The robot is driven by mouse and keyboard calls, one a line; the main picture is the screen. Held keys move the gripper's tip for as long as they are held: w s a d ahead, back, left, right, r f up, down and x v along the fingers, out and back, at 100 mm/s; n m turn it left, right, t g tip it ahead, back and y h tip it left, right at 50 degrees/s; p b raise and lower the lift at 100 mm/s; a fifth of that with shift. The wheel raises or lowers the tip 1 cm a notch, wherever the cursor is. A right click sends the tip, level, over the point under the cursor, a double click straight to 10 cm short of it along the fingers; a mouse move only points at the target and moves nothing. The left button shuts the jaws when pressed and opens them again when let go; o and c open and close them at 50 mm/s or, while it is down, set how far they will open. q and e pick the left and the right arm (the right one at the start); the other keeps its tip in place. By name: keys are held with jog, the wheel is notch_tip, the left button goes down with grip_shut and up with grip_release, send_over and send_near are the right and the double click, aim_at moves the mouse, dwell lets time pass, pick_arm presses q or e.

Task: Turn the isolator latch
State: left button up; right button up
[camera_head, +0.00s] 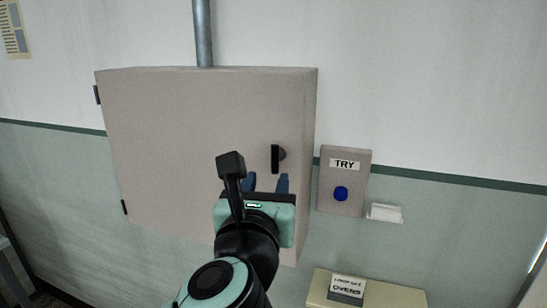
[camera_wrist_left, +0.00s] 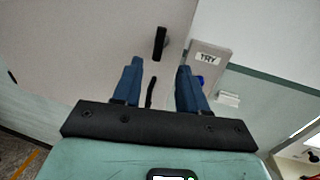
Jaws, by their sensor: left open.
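The isolator latch (camera_head: 276,159) is a small black upright handle on the right part of the door of a closed grey-beige cabinet (camera_head: 190,130). The latch also shows in the left wrist view (camera_wrist_left: 160,43), beyond the fingertips and roughly in line with the gap between them. My left gripper (camera_head: 266,183) is open, with blue fingers on either side of an empty gap, just below the latch in the head view. The fingers do not hold the latch. A thin dark shape (camera_wrist_left: 150,92) shows between the fingers in the wrist view; I cannot tell what it is. My right gripper is not in view.
A grey box labelled TRY (camera_head: 345,163) with a blue button (camera_head: 341,194) is on the wall right of the cabinet. A small white ledge (camera_head: 384,213) is beside it. A beige box with an OVENS label (camera_head: 347,286) is below. A pipe (camera_head: 203,35) rises from the cabinet top.

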aim_at(274, 159)
pick_arm(q)
jog(key=w, duration=0.2)
jog(key=w+p, duration=0.1)
jog(key=w, duration=0.2)
jog(key=w+p, duration=0.1)
jog(key=w, duration=0.2)
jog(key=shift+d+r, duration=0.1)
jog(key=shift+d, duration=0.3)
jog(key=shift+w, duration=0.55)
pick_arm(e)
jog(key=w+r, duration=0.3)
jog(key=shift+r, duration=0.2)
pick_arm(q)
grip_shut()
